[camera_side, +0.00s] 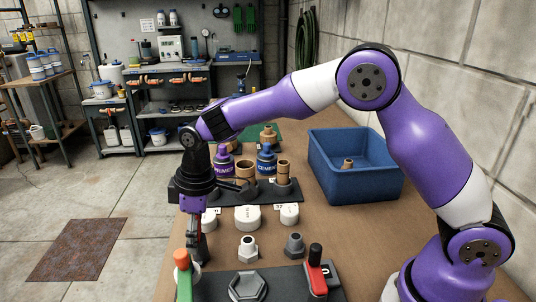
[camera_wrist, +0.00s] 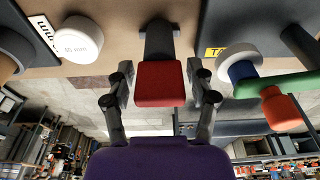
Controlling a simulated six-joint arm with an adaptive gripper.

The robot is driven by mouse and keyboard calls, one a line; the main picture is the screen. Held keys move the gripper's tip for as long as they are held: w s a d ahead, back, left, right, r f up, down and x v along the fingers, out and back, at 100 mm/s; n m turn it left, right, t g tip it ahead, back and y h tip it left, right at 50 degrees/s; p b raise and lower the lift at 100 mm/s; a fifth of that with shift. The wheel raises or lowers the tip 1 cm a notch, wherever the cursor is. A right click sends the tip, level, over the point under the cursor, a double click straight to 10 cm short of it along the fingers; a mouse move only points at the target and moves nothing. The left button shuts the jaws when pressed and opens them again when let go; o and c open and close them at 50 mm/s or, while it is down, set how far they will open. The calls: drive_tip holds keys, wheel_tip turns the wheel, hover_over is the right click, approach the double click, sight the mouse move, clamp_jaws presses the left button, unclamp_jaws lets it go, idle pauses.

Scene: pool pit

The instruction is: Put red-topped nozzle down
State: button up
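The red-topped nozzle (camera_wrist: 160,83) has a red block at one end and a dark grey body. In the wrist view it sits between the two fingers of my gripper (camera_wrist: 160,90), which press on the sides of the red part. In the side view my gripper (camera_side: 197,218) points down near the table's left edge, with the nozzle (camera_side: 198,245) hanging below it. The fingers partly cover its red top there. I cannot tell whether its lower end touches anything.
An orange-topped fitting (camera_side: 181,259) stands close to the nozzle. White caps (camera_side: 247,217), grey fittings (camera_side: 295,245) and a dark board (camera_side: 225,291) with a red-and-black handle (camera_side: 316,268) are nearby. A dark rack (camera_side: 262,195) and a blue bin (camera_side: 358,187) lie farther back.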

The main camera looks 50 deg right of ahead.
idle(0.3)
wheel_tip(320, 180, up, 12)
drive_tip(key=s+d, duration=0.1)
drive_tip(key=s+d+r+m+t, duration=0.2)
drive_tip(key=s+d+r+m, duration=0.2)
drive_tip(key=s+d, duration=0.25)
drive_tip(key=s+d+f+m+t, duration=0.1)
drive_tip(key=s+d+f+m, duration=0.1)
drive_tip(key=s, duration=0.3)
drive_tip(key=s+d+f+m+t+h, duration=0.1)
drive_tip(key=s+d+f+m, duration=0.1)
drive_tip(key=s, duration=0.4)
drive_tip(key=shift+d+m, duration=0.5)
drive_tip(key=shift+d, duration=0.65)
